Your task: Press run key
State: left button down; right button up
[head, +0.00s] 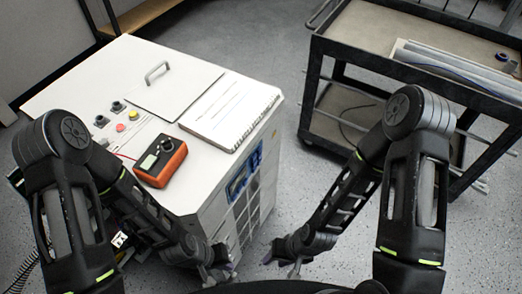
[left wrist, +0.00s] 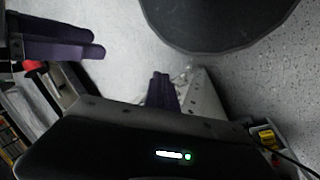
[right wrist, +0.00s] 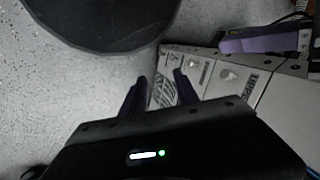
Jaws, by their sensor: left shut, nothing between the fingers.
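An orange-and-black tester (head: 160,160) with a pale green screen and a dark round knob lies on the white cabinet's top (head: 75,95). Behind it are a red button (head: 134,115), a yellow button (head: 120,127) and dark knobs (head: 117,106). No key labelled run can be read. My left gripper (head: 225,270) is low in front of the cabinet, away from the tester; its purple fingers (left wrist: 161,90) are together and empty. My right gripper (head: 287,263) is low, right of the left one; its fingers (right wrist: 160,92) are apart and empty.
A spiral notebook (head: 228,112) lies on the cabinet's right side, beside a hatch with a metal handle (head: 157,71). A dark trolley (head: 345,75) stands at the right with long grey bars (head: 460,72) on it. Floor between cabinet and trolley is clear.

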grip_shut()
dwell(1.5)
